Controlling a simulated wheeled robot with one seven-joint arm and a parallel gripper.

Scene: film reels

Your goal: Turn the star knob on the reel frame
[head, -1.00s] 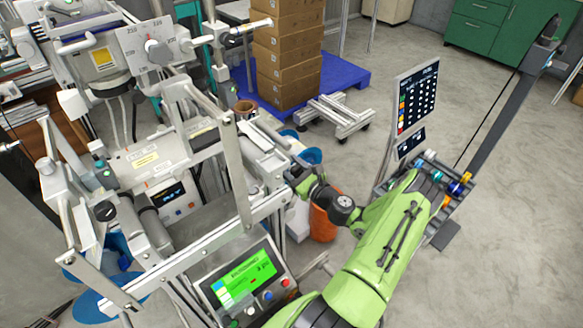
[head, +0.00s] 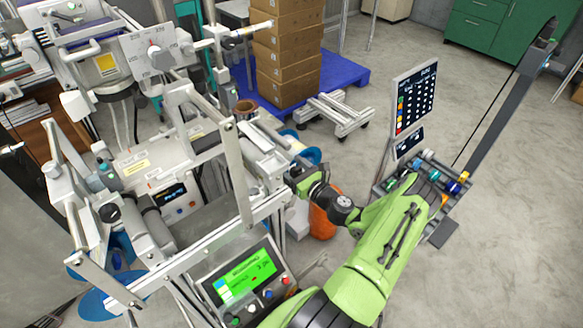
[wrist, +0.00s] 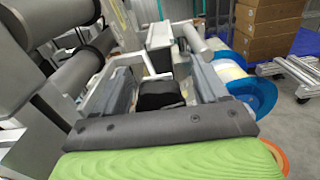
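The reel frame (head: 232,150) is a pale metal structure of bars and rollers filling the left half of the head view. My gripper (head: 300,174) is at its right side, at the end of my green arm, close to the frame's bars. In the wrist view two grey fingers (wrist: 160,75) stand apart with a gap between them. A dark block (wrist: 160,95) shows between them; I cannot tell whether it is the star knob or part of my gripper. A black knob (head: 109,212) sits on the frame's left part, away from my gripper; its shape is too small to tell.
A control box with a green screen (head: 247,275) stands below my gripper. A blue-flanged reel (wrist: 250,85) is right of the fingers. Stacked boxes (head: 288,55) stand on a blue pallet (head: 345,75).

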